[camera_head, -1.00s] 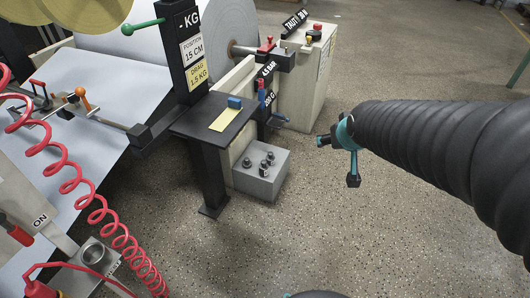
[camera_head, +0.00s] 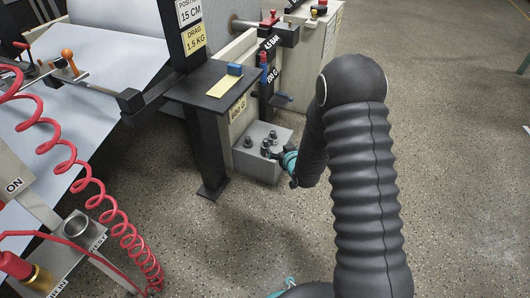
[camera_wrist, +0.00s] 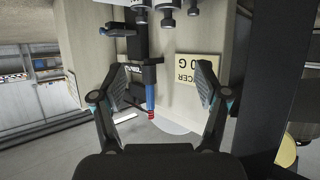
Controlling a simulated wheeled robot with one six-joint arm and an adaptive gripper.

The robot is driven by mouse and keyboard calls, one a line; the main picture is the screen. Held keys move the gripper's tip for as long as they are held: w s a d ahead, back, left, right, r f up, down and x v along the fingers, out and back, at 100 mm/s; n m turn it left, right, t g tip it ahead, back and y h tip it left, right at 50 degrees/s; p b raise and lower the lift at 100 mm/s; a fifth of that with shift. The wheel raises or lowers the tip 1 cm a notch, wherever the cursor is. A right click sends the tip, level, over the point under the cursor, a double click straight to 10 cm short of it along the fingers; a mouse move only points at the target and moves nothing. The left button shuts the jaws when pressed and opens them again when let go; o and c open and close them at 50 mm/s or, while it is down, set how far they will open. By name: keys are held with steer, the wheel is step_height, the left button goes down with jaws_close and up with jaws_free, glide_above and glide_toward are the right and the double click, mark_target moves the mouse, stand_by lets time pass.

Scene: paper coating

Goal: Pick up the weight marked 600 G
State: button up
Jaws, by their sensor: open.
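Several small dark knobbed weights (camera_head: 248,142) stand on top of a grey block (camera_head: 252,163) in the head view. No marking on them is readable, so I cannot tell which is the 600 G one. A few of them (camera_wrist: 166,14) also show at the top edge of the wrist view, cut off by the frame. My gripper (camera_head: 285,158) is at the right side of the block, close to the weights and partly hidden by my arm. In the wrist view my gripper (camera_wrist: 160,76) is open and empty, with the weights beyond its fingertips.
A black shelf (camera_head: 205,82) on a post stands left of the block. A blue-and-red lever (camera_wrist: 150,92) shows between the fingers. The floor at right is open.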

mark_target(266, 146)
steer(key=shift+y, duration=0.4)
steer(key=w+a+f, duration=0.1)
steer(key=w+f, duration=0.1)
steer(key=w+a+f, duration=0.2)
steer(key=w+a+f+b, duration=0.1)
steer(key=w+f, duration=0.2)
steer(key=shift+a, duration=0.35)
steer(key=shift+d+f+b+x, duration=0.15)
steer(key=shift+b+x, duration=0.1)
steer(key=shift+x, duration=1)
steer(key=shift+d+f+b+x, duration=0.1)
steer(key=shift+b+x, duration=0.15)
steer(key=shift+x, duration=1)
steer(key=shift+r, duration=0.1)
jaws_close()
